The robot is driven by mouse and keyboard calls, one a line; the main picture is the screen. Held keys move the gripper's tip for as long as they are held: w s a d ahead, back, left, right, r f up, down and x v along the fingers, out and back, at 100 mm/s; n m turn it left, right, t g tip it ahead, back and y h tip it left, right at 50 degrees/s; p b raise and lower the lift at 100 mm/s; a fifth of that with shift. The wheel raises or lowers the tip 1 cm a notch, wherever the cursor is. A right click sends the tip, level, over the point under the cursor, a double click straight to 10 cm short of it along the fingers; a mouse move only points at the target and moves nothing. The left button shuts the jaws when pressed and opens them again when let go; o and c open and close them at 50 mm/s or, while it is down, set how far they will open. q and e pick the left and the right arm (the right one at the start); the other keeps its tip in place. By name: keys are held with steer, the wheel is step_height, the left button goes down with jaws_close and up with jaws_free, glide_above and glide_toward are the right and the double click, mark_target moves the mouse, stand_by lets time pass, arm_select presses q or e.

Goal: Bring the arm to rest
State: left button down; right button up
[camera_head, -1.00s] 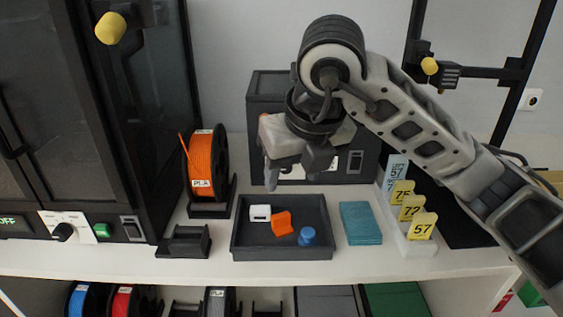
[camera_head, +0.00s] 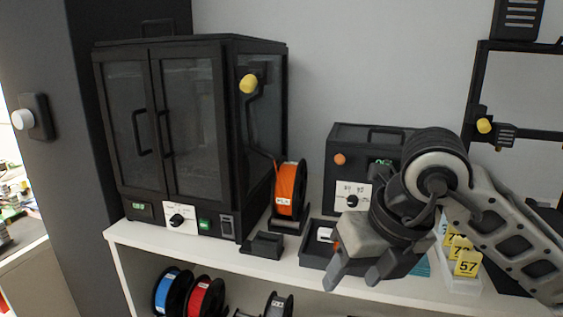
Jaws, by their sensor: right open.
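My right arm comes in from the right side of the head view. Its gripper (camera_head: 352,282) hangs in front of the shelf's front edge, pointing down, with its two fingers apart and nothing seen between them. It covers much of the dark tray (camera_head: 313,256), where a white block (camera_head: 325,234) still shows and a bit of orange shows beside the gripper. My left arm and gripper are not in the view.
A black cabinet (camera_head: 187,130) with glass doors stands on the white shelf (camera_head: 200,248). An orange spool (camera_head: 290,188), a small black holder (camera_head: 262,245), a dark box with a knob (camera_head: 347,172) and yellow number tags (camera_head: 467,263) stand nearby. Several spools sit below.

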steer(key=s+a+f+n+g+y, duration=0.25)
steer(key=s+a+g+y, duration=0.35)
steer(key=a, duration=0.3)
steer(key=s+a+r+m+g+y, duration=0.1)
steer(key=s+a+r+m+y, duration=0.2)
steer(key=s+a+r+y, duration=0.5)
steer(key=w+d+f+m+t+y, duration=0.2)
steer(key=w+d+m+t+y, duration=0.55)
steer(key=m+t, duration=0.55)
steer(key=w+d+f+m+t+h, duration=0.65)
steer(key=f+m+t+h, duration=0.3)
steer(key=m+h, duration=0.4)
steer(key=s+d+f+m+g+h, duration=0.2)
steer(key=s+f+m, duration=0.1)
steer(key=f, duration=0.4)
steer(key=s+d+f+m+g+h, duration=0.2)
steer(key=s+f, duration=0.3)
steer(key=f, duration=0.3)
steer(key=s+d+f+m+g+h, duration=0.2)
steer(key=s+f+m+g+h, duration=0.1)
steer(key=f, duration=0.5)
steer(key=shift+s+d+f+m+g+h, duration=0.25)
steer(key=shift+s+d+m+g+h, duration=0.15)
steer(key=shift+s+m, duration=0.3)
